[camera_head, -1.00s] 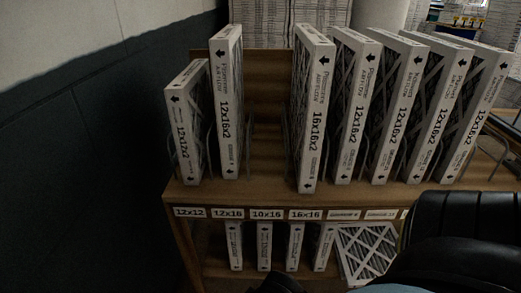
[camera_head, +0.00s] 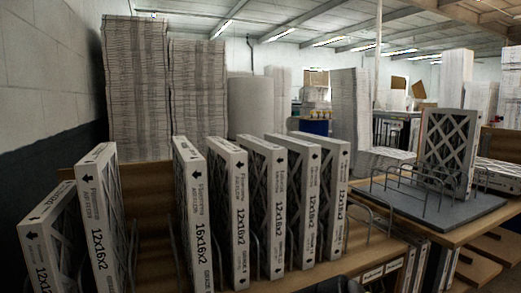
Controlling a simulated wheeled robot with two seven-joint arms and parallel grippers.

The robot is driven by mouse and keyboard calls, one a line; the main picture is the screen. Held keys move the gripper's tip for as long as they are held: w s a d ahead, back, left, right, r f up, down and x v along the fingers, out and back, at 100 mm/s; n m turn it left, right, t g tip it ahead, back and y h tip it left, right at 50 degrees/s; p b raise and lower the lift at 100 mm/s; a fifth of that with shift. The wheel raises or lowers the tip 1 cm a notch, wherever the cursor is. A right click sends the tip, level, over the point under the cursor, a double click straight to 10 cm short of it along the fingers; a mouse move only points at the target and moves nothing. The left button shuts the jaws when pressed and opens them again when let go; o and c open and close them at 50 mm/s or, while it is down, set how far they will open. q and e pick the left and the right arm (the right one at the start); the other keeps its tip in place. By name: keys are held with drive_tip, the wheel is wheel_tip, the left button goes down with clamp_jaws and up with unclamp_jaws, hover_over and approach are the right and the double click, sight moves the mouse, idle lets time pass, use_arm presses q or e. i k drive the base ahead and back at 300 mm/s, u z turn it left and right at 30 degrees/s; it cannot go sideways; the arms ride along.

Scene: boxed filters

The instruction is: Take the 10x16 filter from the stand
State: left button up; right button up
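A single white-framed filter (camera_head: 449,150) with a lattice face stands upright in the wire stand (camera_head: 395,188) on a grey board on the right-hand table. Its size label cannot be read from here. On the shelf in front stand a 12x12 filter (camera_head: 42,245), a 12x16x2 filter (camera_head: 98,225), a 16x16x2 filter (camera_head: 193,215) and several more 12x16x2 filters (camera_head: 262,205). There is an empty gap between the 12x16x2 and 16x16x2 filters. Neither of my grippers shows clearly; only a dark shape is at the bottom edge.
The wooden shelf (camera_head: 385,252) runs across the front, with more filters below its right end. The right-hand table (camera_head: 445,238) has a free front edge, and another filter lies flat at its far right. Tall stacks (camera_head: 138,90) and a large roll (camera_head: 250,106) stand behind.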

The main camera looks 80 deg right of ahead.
sight(450, 137)
drive_tip(key=u, duration=0.05)
drive_tip(key=k, duration=1.25)
drive_tip(key=z, duration=3.4)
